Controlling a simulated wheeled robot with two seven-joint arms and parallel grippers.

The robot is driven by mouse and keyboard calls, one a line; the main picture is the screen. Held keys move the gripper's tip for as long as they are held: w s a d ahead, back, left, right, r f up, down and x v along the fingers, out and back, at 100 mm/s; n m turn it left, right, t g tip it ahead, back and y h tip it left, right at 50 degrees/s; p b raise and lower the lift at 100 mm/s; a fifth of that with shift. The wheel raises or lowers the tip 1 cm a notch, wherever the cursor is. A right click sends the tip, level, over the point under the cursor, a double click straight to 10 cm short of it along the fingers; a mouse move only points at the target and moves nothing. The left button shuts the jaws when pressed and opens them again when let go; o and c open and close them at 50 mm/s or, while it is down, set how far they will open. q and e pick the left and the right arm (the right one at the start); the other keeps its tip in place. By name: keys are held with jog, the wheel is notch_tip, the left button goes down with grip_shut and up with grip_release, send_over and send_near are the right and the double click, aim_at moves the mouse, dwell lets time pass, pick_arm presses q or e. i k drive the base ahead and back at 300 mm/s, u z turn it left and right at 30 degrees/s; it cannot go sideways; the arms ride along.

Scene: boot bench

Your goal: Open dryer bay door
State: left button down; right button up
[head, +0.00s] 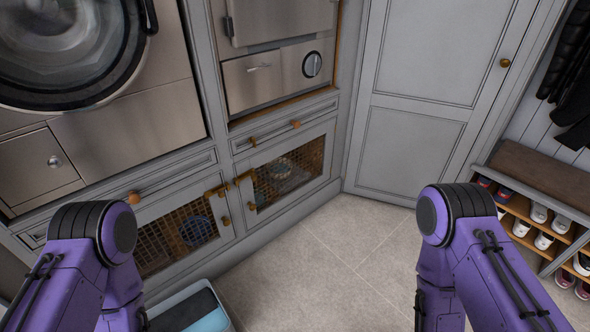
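Two low cabinet doors with mesh panels stand side by side at floor level in the head view: a left mesh door (154,247) and a right mesh door (309,158). Both look shut, with orange-brown knobs and latch pieces (241,182) near where they meet. Dark round objects show dimly behind the mesh. I cannot tell for sure which door is the dryer bay door. My two purple arms show at the lower left and lower right, apart from the doors. Neither gripper can be seen.
A front-loading machine (60,45) is at upper left, with a steel unit with a dial (312,64) beside it. A blue-grey bin (192,308) stands on the floor before the left mesh door. A shoe rack (540,232) is at right. The tiled floor (330,255) between is clear.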

aim_at(252, 216)
jog(key=k, duration=0.6)
jog(key=z, duration=0.6)
jog(key=i, duration=1.4)
jog(key=u, duration=0.2)
